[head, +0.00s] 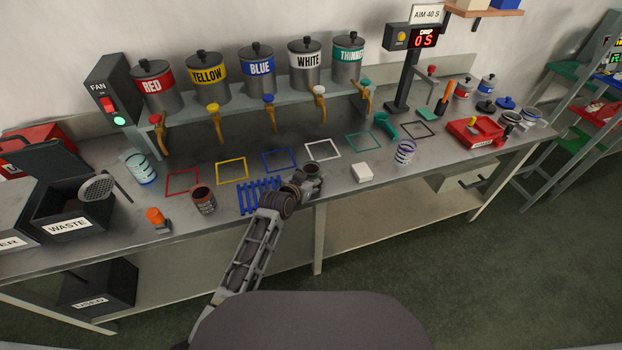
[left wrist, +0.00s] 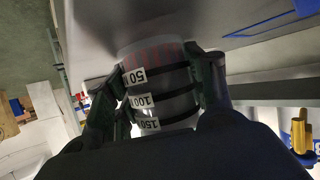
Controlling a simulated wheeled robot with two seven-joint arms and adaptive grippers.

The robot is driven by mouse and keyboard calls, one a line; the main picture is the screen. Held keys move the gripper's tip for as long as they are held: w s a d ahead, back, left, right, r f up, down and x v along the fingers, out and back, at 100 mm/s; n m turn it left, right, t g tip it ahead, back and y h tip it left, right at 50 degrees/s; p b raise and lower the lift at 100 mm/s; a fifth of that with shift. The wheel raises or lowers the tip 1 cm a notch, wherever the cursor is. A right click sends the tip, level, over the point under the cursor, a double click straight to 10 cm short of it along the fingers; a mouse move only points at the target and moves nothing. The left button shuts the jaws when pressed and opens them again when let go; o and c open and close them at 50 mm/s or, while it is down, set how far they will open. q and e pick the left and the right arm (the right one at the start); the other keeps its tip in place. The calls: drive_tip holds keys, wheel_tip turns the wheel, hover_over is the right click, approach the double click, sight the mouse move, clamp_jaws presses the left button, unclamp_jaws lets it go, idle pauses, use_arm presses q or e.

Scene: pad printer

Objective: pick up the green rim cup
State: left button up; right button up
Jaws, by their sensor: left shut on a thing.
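My left gripper (head: 305,180) reaches over the bench's front edge beside the blue slatted rack and is shut on a cup. In the left wrist view the held cup (left wrist: 160,100) is grey and see-through, with dark bands and white labels 50, 100 and 150, between the two fingers (left wrist: 163,88). Its rim colour cannot be told. Another banded clear cup (head: 141,169), with pale blue-green bands, stands at the left of the bench. A dark reddish cup (head: 204,202) stands left of the rack. A purple-banded cup (head: 404,153) stands to the right. My right gripper is not in view.
The blue slatted rack (head: 258,196) lies left of the gripper. A white block (head: 362,173) lies to the right. Coloured square outlines (head: 323,150) mark the bench below the labelled paint cans (head: 304,68). A waste bin (head: 75,207) stands at left, a red tray (head: 475,133) at right.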

use_arm(q)
drive_tip(key=shift+r, duration=0.75)
wheel_tip(320, 180, up, 4)
drive_tip(key=shift+f, duration=0.25)
wheel_tip(320, 180, up, 3)
wheel_tip(320, 180, up, 14)
drive_tip(key=n+t+y, duration=0.1)
drive_tip(key=n+y, duration=0.1)
hover_over(315, 165)
drive_tip(key=a, duration=0.7)
drive_tip(key=s+a+r+n+y, duration=0.15)
drive_tip(key=s+a, duration=0.25)
drive_tip(key=a, duration=0.4)
drive_tip(key=s+a+f+n+y, duration=0.1)
drive_tip(key=s+a+f, duration=0.3)
drive_tip(key=s+f, duration=0.3)
drive_tip(key=s+a+f+n+y, duration=0.1)
drive_tip(key=s+a+f, duration=0.3)
drive_tip(key=f, duration=0.9)
drive_tip(key=s, duration=0.2)
drive_tip(key=shift+s, duration=0.4)
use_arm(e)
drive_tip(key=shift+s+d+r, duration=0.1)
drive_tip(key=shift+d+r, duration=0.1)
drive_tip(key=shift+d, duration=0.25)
